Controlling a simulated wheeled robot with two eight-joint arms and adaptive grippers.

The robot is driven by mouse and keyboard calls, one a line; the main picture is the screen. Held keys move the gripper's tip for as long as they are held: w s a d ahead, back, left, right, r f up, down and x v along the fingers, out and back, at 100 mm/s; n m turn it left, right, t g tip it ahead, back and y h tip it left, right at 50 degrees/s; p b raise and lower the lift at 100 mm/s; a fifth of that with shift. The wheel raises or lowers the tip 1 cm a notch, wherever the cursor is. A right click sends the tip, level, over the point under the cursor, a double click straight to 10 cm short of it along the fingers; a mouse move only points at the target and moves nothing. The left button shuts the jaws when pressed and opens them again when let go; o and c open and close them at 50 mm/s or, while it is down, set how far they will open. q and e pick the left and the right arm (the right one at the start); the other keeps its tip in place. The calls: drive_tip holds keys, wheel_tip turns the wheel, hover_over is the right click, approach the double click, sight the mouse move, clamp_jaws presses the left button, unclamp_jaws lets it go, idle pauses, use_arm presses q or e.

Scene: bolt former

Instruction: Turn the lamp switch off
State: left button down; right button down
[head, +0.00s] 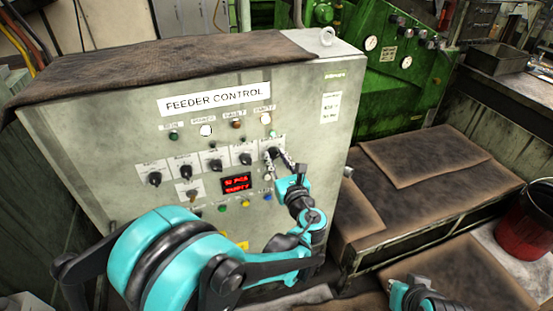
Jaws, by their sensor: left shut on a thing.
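The feeder control cabinet (108,128) stands in front of me, with a row of black rotary switches on its face. My left gripper (282,161) is at the rightmost switch (273,153) of that row, with its fingers shut on the knob. The fingers hide part of the knob, and the small label above it is too small to read for sure. Part of my right arm shows at the bottom right edge; its fingertips cannot be made out.
Indicator lamps (206,130) sit above the switches. A red display (236,183) and coloured buttons (245,204) lie below. A brown cloth (160,62) covers the cabinet top. At right are a low bench (378,217) and a red bucket (524,222).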

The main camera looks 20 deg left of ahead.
use_arm(q)
drive_tip(key=shift+n, duration=0.3)
drive_tip(key=n, duration=0.8)
drive_tip(key=shift+n+b, duration=0.3)
drive_tip(key=n, duration=0.8)
drive_tip(key=shift+n, duration=0.4)
drive_tip(key=c, duration=1.2)
unclamp_jaws()
